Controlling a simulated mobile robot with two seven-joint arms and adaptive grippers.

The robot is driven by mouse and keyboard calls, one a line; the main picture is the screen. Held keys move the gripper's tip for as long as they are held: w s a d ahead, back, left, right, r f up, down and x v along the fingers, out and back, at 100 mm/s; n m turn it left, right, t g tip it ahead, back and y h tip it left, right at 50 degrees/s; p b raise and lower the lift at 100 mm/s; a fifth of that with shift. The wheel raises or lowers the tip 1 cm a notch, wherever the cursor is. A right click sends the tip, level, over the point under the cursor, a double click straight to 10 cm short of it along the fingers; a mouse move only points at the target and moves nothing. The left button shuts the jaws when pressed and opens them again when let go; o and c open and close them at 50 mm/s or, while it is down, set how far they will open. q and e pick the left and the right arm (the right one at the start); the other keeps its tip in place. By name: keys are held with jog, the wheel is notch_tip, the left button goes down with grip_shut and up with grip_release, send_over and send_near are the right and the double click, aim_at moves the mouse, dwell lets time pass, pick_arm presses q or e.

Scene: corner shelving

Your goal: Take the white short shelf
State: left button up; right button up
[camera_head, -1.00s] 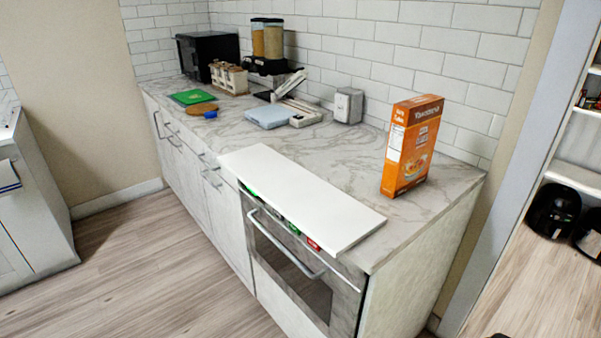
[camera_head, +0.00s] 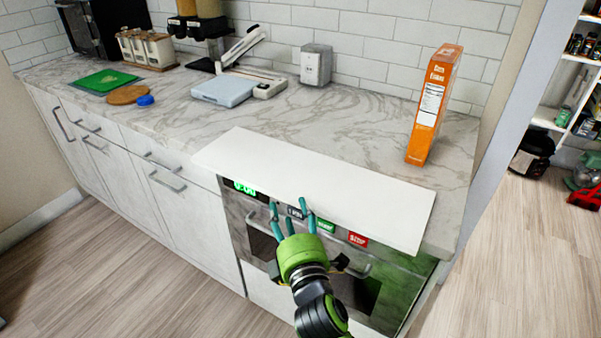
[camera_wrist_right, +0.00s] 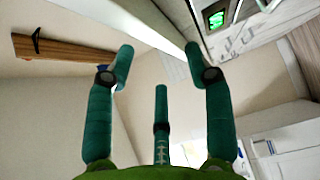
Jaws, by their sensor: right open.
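The white short shelf (camera_head: 320,188) is a flat white board lying on the marble counter, its front edge sticking out over the oven front. My right gripper (camera_head: 290,208) is open and empty in front of the oven, close to the board's front edge in the picture. Whether it touches the board cannot be told. In the right wrist view the open fingers (camera_wrist_right: 165,75) point up, with the pale underside edge of the board (camera_wrist_right: 150,22) running across beyond them. My left gripper is not in view.
An orange cereal box (camera_head: 433,105) stands upright on the counter behind the board's right part. A blue-grey scale (camera_head: 225,90), a green cutting board (camera_head: 106,81) and a round wooden board (camera_head: 128,95) lie further left. The oven (camera_head: 270,245) is below. Open floor lies in front.

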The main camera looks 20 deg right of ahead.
aim_at(282, 188)
jog(key=w, duration=0.2)
jog(key=w+d, duration=0.1)
jog(key=w, duration=0.1)
jog(key=shift+f+p, duration=0.2)
jog(key=shift+p, duration=0.1)
jog(key=shift+w+r, duration=0.2)
jog(key=shift+w, duration=0.1)
jog(key=w, duration=0.3)
jog(key=shift+w+d+p, duration=0.1)
jog(key=shift+p, duration=0.25)
jog(key=shift+w+f, duration=0.15)
jog(key=shift+w, duration=0.1)
jog(key=shift+s, duration=0.1)
jog(key=c, duration=0.4)
grip_shut()
jog(key=shift+r, duration=0.3)
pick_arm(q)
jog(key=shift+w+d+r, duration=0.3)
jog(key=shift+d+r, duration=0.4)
